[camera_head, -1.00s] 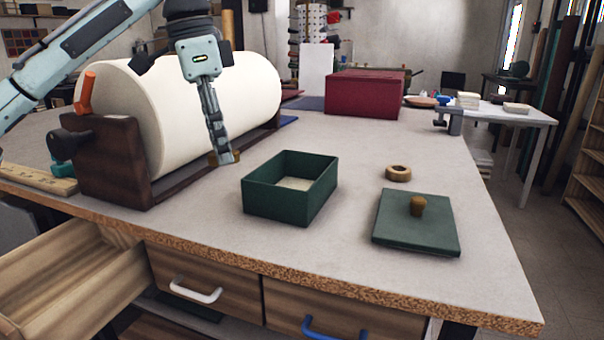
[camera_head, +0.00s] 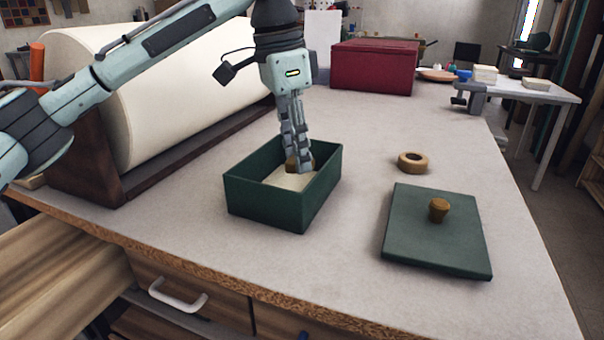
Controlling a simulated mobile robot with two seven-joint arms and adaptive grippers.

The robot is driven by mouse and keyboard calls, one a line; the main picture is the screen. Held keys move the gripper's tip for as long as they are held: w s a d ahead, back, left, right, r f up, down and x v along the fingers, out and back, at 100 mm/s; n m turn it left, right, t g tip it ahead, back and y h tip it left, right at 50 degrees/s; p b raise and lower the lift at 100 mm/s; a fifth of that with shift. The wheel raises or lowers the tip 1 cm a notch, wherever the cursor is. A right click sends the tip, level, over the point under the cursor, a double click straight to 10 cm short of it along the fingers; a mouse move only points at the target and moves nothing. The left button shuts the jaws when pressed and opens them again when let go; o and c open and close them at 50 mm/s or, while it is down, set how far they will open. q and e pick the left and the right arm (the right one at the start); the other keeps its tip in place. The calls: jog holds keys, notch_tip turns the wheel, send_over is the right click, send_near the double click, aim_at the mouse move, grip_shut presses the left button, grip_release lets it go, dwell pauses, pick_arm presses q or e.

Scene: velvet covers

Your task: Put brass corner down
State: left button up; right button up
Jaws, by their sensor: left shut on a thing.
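My left gripper (camera_head: 302,168) reaches down into the open green box (camera_head: 268,205) on the table. It is shut on the brass corner (camera_head: 291,164), a small brownish piece that shows at its fingertips. The brass corner is inside the box's outline, near the pale floor of the box; I cannot tell whether it touches the floor. The fingers hide part of it. My right gripper is not in view.
The green lid (camera_head: 436,245) with a brass knob lies right of the box, with a wooden ring (camera_head: 412,162) behind it. A large white roll (camera_head: 165,90) stands at left. A dark red box (camera_head: 374,68) is at the back. An open drawer (camera_head: 60,270) juts out at front left.

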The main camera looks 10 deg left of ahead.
aim_at(291, 160)
pick_arm(q)
jog(key=shift+d+f, duration=0.45)
jog(key=shift+d, duration=0.05)
jog(key=shift+f, duration=1.9)
jog(key=o, duration=0.6)
jog(key=shift+f, duration=0.1)
jog(key=r, duration=0.4)
jog(key=a+r, duration=0.1)
jog(key=r, duration=0.3)
jog(key=s+r, duration=0.1)
jog(key=r, duration=0.3)
jog(key=shift+a+r, duration=0.1)
jog(key=shift+a, duration=0.2)
